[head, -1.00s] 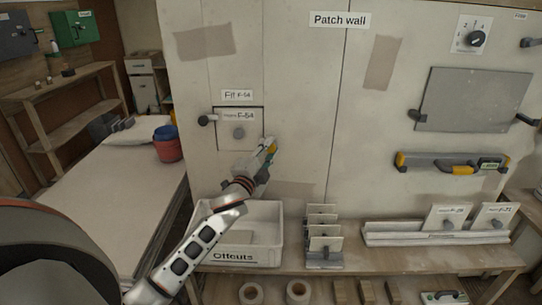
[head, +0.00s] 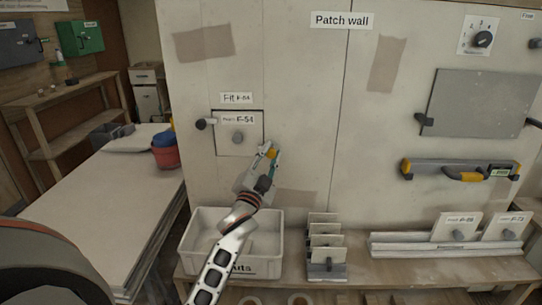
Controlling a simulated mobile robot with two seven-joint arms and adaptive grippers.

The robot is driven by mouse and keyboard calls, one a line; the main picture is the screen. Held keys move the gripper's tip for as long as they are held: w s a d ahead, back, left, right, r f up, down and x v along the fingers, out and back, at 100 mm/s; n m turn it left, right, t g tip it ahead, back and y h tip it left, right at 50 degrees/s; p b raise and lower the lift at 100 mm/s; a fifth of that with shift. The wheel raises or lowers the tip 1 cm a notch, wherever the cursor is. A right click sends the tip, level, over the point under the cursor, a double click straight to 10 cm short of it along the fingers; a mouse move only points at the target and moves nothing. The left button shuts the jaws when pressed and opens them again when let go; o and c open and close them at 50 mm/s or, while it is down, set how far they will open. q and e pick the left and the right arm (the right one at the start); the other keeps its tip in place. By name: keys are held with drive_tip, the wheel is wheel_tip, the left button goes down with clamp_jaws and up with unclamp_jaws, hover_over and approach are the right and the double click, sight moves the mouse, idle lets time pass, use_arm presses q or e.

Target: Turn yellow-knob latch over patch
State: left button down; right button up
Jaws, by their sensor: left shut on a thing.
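The patch (head: 226,144) is a pale square plate with a grey round knob and a label reading about F-54. It sits in a dark-edged square opening in the wall, under a Fit label (head: 237,98). A dark-knob latch (head: 201,124) is at the opening's left edge. My left gripper (head: 269,153) is at the wall just right of the opening's lower right corner. It is shut on the yellow-knob latch (head: 272,154), of which only a bit of yellow shows between the fingers. The fingers hide the latch's bar, so I cannot tell its angle. My right gripper is not in view.
A white offcuts crate (head: 194,240) stands on the bench below my left arm. A rack of plates (head: 325,262) stands right of it. A level (head: 420,167) and a grey board (head: 480,100) are on the wall at right. A table (head: 95,215) with a red bucket is at left.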

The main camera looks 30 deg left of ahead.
use_arm(q)
drive_tip(key=shift+a+f, duration=0.1)
drive_tip(key=shift+f, duration=0.15)
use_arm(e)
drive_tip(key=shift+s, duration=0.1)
use_arm(q)
drive_tip(key=c, duration=2)
unclamp_jaws()
drive_tip(key=shift+o, duration=1.1)
drive_tip(key=shift+s+r, duration=0.1)
drive_tip(key=shift+s, duration=0.05)
drive_tip(key=v, duration=1.1)
drive_tip(key=shift+s, duration=0.35)
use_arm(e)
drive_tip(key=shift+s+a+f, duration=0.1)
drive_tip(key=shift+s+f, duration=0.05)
use_arm(q)
drive_tip(key=shift+f, duration=0.3)
